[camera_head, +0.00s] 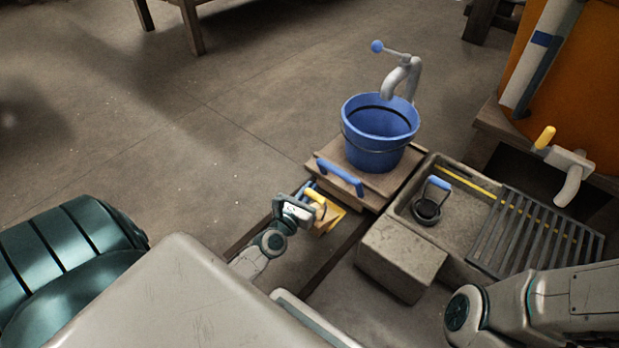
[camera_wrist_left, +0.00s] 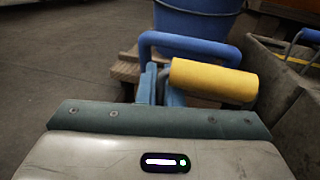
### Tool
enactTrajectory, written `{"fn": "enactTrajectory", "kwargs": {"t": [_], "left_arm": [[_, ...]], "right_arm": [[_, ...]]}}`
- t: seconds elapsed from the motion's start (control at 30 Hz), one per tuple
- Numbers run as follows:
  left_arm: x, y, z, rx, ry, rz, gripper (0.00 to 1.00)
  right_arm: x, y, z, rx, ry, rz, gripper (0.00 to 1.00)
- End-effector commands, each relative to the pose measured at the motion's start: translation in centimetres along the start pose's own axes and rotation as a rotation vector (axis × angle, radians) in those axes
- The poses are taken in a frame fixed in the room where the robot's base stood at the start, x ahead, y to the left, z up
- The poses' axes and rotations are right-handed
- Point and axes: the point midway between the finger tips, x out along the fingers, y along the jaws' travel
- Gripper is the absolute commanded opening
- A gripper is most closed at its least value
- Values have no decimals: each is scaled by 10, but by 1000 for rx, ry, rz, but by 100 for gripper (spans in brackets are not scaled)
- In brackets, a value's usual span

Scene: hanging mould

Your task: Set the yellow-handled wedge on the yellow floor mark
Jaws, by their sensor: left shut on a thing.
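My left gripper (camera_head: 308,195) is low beside the wooden trolley and is shut on the yellow-handled wedge (camera_head: 329,218). In the left wrist view the wedge's thick yellow handle (camera_wrist_left: 213,79) lies crosswise at the blue fingers (camera_wrist_left: 160,88). The gripper hides part of the wedge, and I cannot tell whether its underside touches anything. I cannot make out the yellow floor mark apart from the yellow of the wedge. My right arm comes in at the lower right, with its gripper out of view.
A blue bucket (camera_head: 380,137) stands on a low wooden trolley (camera_head: 375,189) with a blue handle (camera_head: 340,177), under a grey tap (camera_head: 402,78). Dark rails run below. A stone block (camera_head: 402,258) and a stone trough (camera_head: 465,238) with a grate (camera_head: 535,232) stand right. Floor at left is clear.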

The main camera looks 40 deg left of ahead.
Motion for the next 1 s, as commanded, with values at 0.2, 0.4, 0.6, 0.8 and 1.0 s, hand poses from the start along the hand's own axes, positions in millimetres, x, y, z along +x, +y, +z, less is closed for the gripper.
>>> {"fn": "enactTrajectory", "kwargs": {"t": [0.2,0.4,0.6,0.8,1.0], "left_arm": [[45,27,-6,2,-3,1,0],[59,35,-6,0,-1,0,0],[59,35,-25,-1,-1,1,0],[58,36,-43,0,-1,1,0],[58,36,-40,0,-1,1,0]], "right_arm": [[-11,3,-5,1,-2,0,41],[-14,4,-6,1,-4,1,41],[-28,8,-14,3,-4,3,41],[-44,13,-22,3,-6,4,41],[-41,12,-20,3,-7,4,41]]}}
